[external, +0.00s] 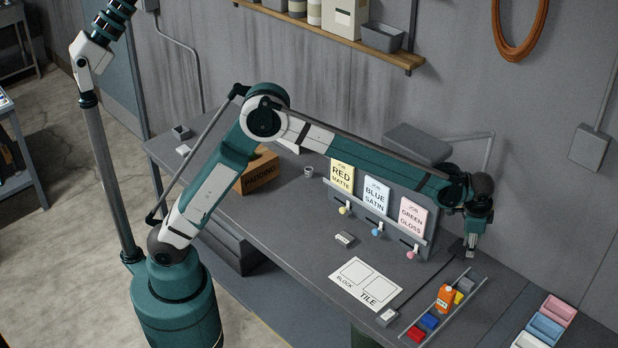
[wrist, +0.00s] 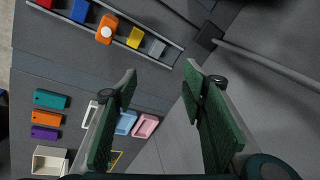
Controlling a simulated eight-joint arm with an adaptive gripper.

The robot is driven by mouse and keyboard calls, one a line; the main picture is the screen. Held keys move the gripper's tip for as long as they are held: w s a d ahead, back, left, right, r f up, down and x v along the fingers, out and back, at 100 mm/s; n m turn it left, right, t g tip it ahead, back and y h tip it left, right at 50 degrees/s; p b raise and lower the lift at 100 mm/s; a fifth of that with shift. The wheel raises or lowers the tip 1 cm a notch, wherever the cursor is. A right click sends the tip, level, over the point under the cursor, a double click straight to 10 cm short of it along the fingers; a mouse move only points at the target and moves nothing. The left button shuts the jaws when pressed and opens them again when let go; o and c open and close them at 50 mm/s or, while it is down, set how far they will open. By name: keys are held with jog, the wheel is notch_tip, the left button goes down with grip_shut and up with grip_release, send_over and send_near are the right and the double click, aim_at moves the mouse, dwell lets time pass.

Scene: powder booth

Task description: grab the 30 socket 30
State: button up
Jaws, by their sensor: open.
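I cannot make out anything marked 30, nor a thing I can surely call a socket, in either view. My gripper (external: 471,252) hangs low at the right end of the bench, beside the card board. In the wrist view its green-padded fingers (wrist: 160,72) are spread apart, with only bare grey surface between the tips. A railed strip (external: 462,300) holds a red block (external: 416,334), a blue block (external: 429,321), an orange bottle (external: 445,297) with a white cap, a yellow block (external: 457,297) and a grey block (external: 466,285). They lie apart from my gripper.
Pink (external: 558,310), blue (external: 545,328) and white trays stand at the right. Teal (wrist: 51,100), orange and purple blocks lie near a white box (wrist: 48,161). The card board (external: 385,218) stands left of my gripper. A TILE/BLOCK sheet (external: 366,284) lies flat; bench surface around it is partly clear.

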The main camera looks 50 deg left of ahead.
jog(key=w+a+r+n+t, duration=0.1)
jog(key=w+r+n+t, duration=0.2)
jog(key=r, duration=0.5)
jog(key=w+a+r+n+t, duration=0.1)
jog(key=w+r+n, duration=0.3)
jog(key=w+r, duration=0.3)
jog(key=w+a+f+n+g+y, duration=0.1)
jog(key=w+a+f+n+g, duration=0.15)
jog(key=a, duration=0.75)
jog(key=w+a+f+n+g+y+p, duration=0.1)
jog(key=w+a+f+n, duration=0.2)
jog(key=a, duration=0.7)
jog(key=w+a+f+n+g+y, duration=0.1)
jog(key=w+a+f+n, duration=0.3)
jog(key=a, duration=0.6)
jog(key=n+g+h+b, duration=0.35)
jog(key=n+b, duration=0.25)
jog(key=n, duration=0.9)
send_over(310, 168)
jog(key=shift+t, duration=0.4)
jog(key=f, duration=2.3)
jog(key=shift+d+f, duration=0.3)
jog(key=shift+f, duration=0.1)
jog(key=shift+s+a+f, duration=0.1)
jog(key=shift+a, duration=0.15)
